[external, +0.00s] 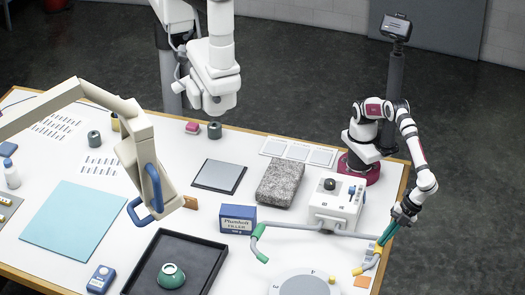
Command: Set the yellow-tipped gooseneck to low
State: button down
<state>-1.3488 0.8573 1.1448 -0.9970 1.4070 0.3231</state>
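A white box (347,190) with a black knob (329,184) and small blue parts on top stands at the right of the table. Two grey gooseneck arms extend from near it. The yellow-tipped gooseneck (371,264) bends down at the right, its tip low near the table. The green-tipped gooseneck (258,244) bends down at the left. My gripper (385,240), with green fingers, points down at the yellow section from above right. It overlaps the gooseneck in this view. I cannot tell whether it touches or grips it.
A round grey plate (303,284) lies in front of the goosenecks. A blue filler box (237,219) and a grey stone block (280,182) stand left of the white box. The table's right edge runs close beside my gripper.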

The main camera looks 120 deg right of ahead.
jog(key=shift+s+a+f, duration=0.25)
jog(key=shift+a+f, duration=0.05)
jog(key=shift+f, duration=0.5)
jog(key=shift+s+a+f, duration=0.2)
jog(key=shift+a+f, duration=0.1)
jog(key=shift+f, duration=0.45)
jog(key=shift+s+a+f, duration=0.25)
jog(key=shift+a+f, duration=0.05)
jog(key=shift+f, duration=0.6)
jog(key=a+v, duration=0.1)
jog(key=v, duration=1.2)
jog(key=shift+r, duration=0.3)
jog(key=shift+w, duration=0.1)
